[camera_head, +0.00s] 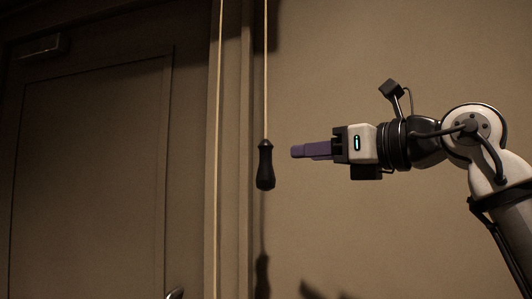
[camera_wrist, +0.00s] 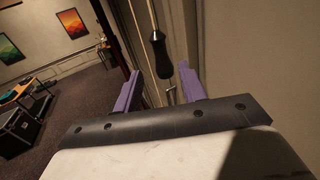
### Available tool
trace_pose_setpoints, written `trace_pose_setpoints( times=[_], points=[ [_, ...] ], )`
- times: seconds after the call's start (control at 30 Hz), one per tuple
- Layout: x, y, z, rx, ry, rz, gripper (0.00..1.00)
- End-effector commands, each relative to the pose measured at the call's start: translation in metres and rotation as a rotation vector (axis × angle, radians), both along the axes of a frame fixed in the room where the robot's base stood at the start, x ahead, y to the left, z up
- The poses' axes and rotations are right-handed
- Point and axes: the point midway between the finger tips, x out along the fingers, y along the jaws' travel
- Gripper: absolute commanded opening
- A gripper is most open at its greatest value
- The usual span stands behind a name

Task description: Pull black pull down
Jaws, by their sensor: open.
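The black pull (camera_head: 265,166) hangs upright at the end of a tan cord (camera_head: 266,70) in the head view. My gripper (camera_head: 294,152) points left at it from the right, with purple fingers near the height of its upper half. A gap shows between the fingertips and the pull in that view. In the wrist view, the black pull (camera_wrist: 161,56) hangs ahead, between and beyond the two purple fingers. My gripper (camera_wrist: 157,82) is open and empty there, with the fingers spread wide.
A second tan cord (camera_head: 219,150) hangs to the left of the pull. A dark door (camera_head: 90,170) with a handle (camera_head: 174,293) stands at the left, and a plain wall (camera_head: 340,60) lies behind the pull. The wrist view shows a desk (camera_wrist: 22,92) and a black case (camera_wrist: 18,130) far left.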

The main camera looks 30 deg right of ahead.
Motion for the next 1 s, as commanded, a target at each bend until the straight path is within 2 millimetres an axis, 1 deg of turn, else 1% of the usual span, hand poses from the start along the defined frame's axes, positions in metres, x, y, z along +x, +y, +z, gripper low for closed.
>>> trace_pose_setpoints(
  times=[0.03,0.1,0.3,0.5,0.7,0.93,0.97,1.0],
  points=[
    [0.011,0.003,0.003,0.0,0.001,0.002,0.41],
    [0.026,0.008,0.004,0.0,0.001,0.004,0.41],
    [0.067,0.018,0.004,0.0,0.0,0.003,0.41],
    [0.095,0.025,0.003,0.002,0.0,0.002,0.41],
    [0.105,0.028,0.001,0.002,-0.001,0.002,0.41],
    [0.106,0.028,0.0,0.002,-0.001,0.001,0.41],
    [0.106,0.028,0.0,0.002,-0.001,0.001,0.4],
    [0.106,0.028,0.0,0.002,-0.001,0.001,0.34]
  ],
)
